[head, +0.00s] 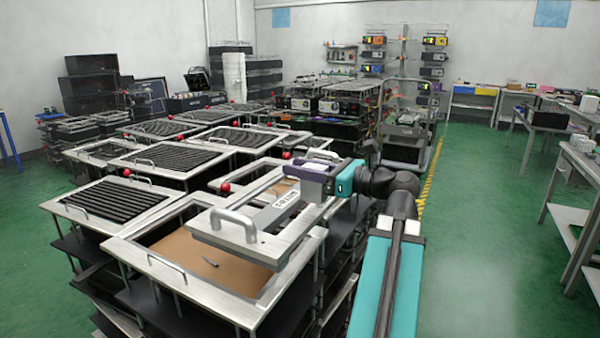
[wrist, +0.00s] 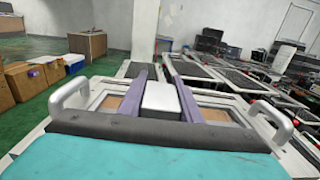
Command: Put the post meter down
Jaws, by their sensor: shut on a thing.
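My gripper (wrist: 160,82) has two purple fingers shut on a silver-grey, box-shaped thing (wrist: 161,99), which I take to be the post meter. In the wrist view it sits between the fingers, close to the teal wrist body. In the head view my purple and teal gripper (head: 312,174) is right of centre, over the nearest metal-framed fixtures. A pale frame with a grey handle (head: 234,222) lies below and left of the gripper. I cannot tell whether the meter touches anything below.
A fixture with a bare brown panel (head: 205,250) stands in front, with a small dark curved piece (head: 238,261) on it. A black ribbed panel (head: 118,207) is to its left. Several more fixtures with handles and red knobs stand behind. Green floor (head: 490,240) is clear at the right.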

